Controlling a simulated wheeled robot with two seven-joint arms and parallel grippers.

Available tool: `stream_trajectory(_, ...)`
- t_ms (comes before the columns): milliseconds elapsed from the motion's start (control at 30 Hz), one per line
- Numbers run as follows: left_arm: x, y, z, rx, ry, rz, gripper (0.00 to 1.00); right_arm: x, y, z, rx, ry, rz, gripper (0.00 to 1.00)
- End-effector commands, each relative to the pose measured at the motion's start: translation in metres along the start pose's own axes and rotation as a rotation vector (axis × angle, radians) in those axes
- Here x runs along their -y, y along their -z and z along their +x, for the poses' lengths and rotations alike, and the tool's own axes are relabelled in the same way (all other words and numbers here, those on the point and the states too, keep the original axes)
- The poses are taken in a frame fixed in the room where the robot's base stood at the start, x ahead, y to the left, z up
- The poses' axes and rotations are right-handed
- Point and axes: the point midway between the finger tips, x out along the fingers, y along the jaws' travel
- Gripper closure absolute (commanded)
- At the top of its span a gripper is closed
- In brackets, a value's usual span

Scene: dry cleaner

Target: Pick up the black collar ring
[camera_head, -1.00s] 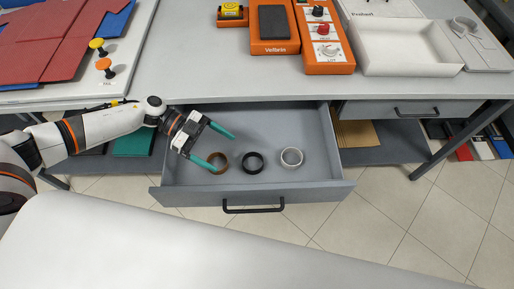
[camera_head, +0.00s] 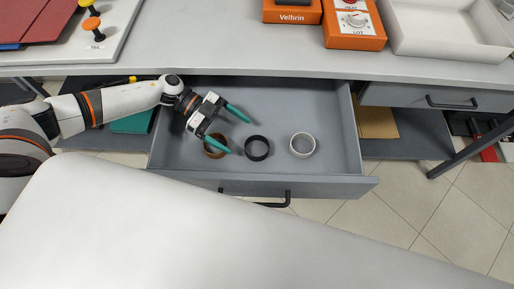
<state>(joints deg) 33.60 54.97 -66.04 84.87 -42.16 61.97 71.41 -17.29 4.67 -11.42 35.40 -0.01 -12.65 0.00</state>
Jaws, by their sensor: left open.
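The black collar ring (camera_head: 257,148) lies in the open grey drawer (camera_head: 330,185), between a brown ring (camera_head: 215,146) on its left and a white ring (camera_head: 302,145) on its right. My left gripper (camera_head: 234,133) is over the drawer, open and empty, with its two green fingers pointing right. It is just left of the black ring, and its lower finger passes over the brown ring and partly hides it. The fingertips look apart from the black ring. My right gripper is not in view.
The desk edge (camera_head: 240,72) runs above the back of the drawer. Orange boxes (camera_head: 355,30) and a white tray (camera_head: 440,30) stand on the desk. The drawer's right part is clear. A large pale surface (camera_head: 200,235) fills the foreground.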

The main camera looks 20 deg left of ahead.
Motion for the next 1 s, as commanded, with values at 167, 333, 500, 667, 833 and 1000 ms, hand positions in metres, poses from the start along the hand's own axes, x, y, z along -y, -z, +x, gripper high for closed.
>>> stream_trajectory(167, -0.001, -0.002, 0.020, 0.002, 0.002, 0.001, 0.13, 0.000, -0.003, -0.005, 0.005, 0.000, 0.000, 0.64)
stream_trajectory(333, -0.005, -0.001, 0.046, 0.002, 0.002, 0.000, 0.13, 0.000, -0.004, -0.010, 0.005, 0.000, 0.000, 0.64)
stream_trajectory(500, -0.005, 0.000, 0.062, 0.000, 0.000, -0.001, 0.13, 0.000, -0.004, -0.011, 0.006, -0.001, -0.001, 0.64)
stream_trajectory(667, -0.005, 0.001, 0.064, -0.001, -0.001, -0.001, 0.13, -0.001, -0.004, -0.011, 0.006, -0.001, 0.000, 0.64)
stream_trajectory(833, -0.005, 0.001, 0.064, -0.001, -0.001, -0.001, 0.26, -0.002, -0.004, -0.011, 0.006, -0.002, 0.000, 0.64)
stream_trajectory(1000, -0.005, 0.001, 0.064, -0.001, -0.001, -0.001, 0.54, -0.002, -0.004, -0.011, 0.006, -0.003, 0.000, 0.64)
